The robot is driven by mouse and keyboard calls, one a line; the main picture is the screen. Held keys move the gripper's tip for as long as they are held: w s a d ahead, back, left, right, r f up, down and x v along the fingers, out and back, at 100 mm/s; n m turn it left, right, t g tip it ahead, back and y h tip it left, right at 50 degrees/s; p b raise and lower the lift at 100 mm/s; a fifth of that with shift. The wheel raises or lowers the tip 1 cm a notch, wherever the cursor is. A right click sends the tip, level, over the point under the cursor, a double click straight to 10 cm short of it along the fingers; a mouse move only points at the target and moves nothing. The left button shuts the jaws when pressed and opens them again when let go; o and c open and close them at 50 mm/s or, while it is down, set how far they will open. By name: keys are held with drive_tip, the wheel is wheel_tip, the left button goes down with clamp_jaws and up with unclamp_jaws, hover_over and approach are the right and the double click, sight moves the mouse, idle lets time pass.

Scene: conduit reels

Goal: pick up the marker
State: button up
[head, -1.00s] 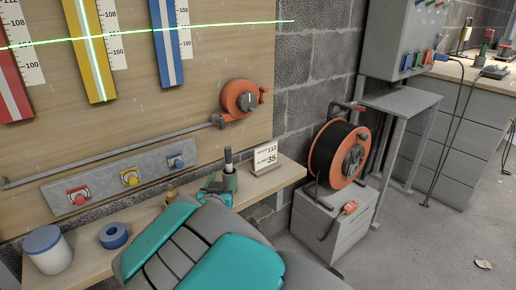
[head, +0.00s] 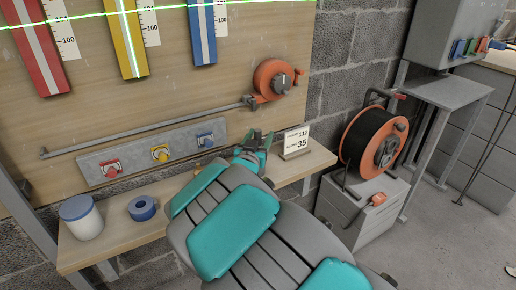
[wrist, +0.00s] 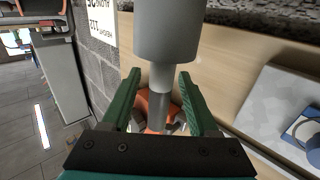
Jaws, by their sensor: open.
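My gripper (head: 256,142) is at the end of my teal and grey arm, over the back of the wooden shelf beside the number card. In the wrist view its two green fingers (wrist: 160,74) are apart. A grey cylinder, which looks like the marker (wrist: 166,30), shows between and beyond them, with a wide part at the top and a narrower part (wrist: 160,103) lower down. I cannot tell whether either finger touches it. In the head view I cannot make out the marker; my arm and gripper cover that place.
The shelf (head: 128,239) holds a white tub (head: 82,220), a blue tape roll (head: 142,208) and the number card (head: 296,143). A panel with coloured clamps (head: 130,158) and an orange reel (head: 271,80) are on the board behind. A cable reel (head: 370,140) stands right.

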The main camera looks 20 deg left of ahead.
drive_tip(key=shift+w, duration=0.3)
clamp_jaws()
idle(0.3)
